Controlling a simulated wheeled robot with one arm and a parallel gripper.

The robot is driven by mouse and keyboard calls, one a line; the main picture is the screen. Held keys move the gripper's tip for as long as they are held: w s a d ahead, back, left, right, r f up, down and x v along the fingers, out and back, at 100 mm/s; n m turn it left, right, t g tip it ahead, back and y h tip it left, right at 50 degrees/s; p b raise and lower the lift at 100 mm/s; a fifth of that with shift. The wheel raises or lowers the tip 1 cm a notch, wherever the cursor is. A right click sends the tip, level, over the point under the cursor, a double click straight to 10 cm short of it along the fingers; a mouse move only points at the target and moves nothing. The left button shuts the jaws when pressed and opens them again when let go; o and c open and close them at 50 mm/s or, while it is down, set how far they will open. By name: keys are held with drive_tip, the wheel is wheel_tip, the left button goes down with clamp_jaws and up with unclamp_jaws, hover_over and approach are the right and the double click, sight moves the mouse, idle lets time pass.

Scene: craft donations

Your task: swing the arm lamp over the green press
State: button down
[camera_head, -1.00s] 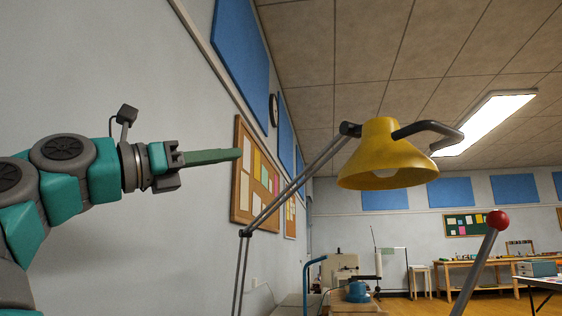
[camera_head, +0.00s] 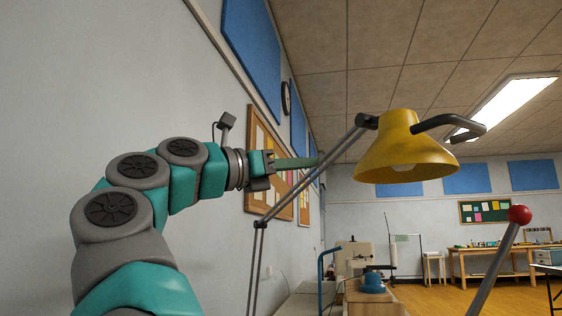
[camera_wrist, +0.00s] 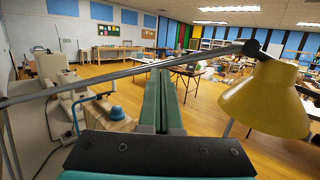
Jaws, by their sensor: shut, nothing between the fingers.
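The arm lamp has a yellow shade (camera_head: 405,155) with a dark curved handle (camera_head: 450,124) and thin grey arm rods (camera_head: 300,188). In the wrist view, the shade (camera_wrist: 265,100) hangs at the right, and the rods (camera_wrist: 110,76) cross just above my fingertips. My gripper (camera_head: 318,161) is shut and empty, left of the shade; its tips line up with the rods in the head view. I cannot tell whether they touch. A grey lever with a red ball knob (camera_head: 519,214) stands at lower right. No green press body is clearly visible.
A wall with a pinboard (camera_head: 257,145) runs along the left. Below the lamp are a bench, a blue object (camera_head: 373,282) and a curved blue pipe (camera_head: 321,268). Open wooden floor (camera_head: 430,297) and a wooden table (camera_head: 480,262) lie beyond.

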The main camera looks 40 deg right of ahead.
sight(328, 166)
drive_tip(key=shift+d+r, duration=0.1)
drive_tip(key=shift+d, duration=0.55)
drive_tip(key=shift+s, duration=0.1)
drive_tip(key=d, duration=0.1)
drive_tip(key=d+n+t+b, duration=0.1)
drive_tip(key=d, duration=0.1)
drive_tip(key=s+d+t+b, duration=0.1)
drive_tip(key=d, duration=0.1)
drive_tip(key=shift+s+d, duration=0.1)
drive_tip(key=shift+d, duration=0.1)
drive_tip(key=shift+a, duration=0.1)
drive_tip(key=shift+a, duration=0.35)
drive_tip(key=a+f+b, duration=0.2)
drive_tip(key=a+b, duration=0.1)
drive_tip(key=a, duration=1)
drive_tip(key=shift+f, duration=0.3)
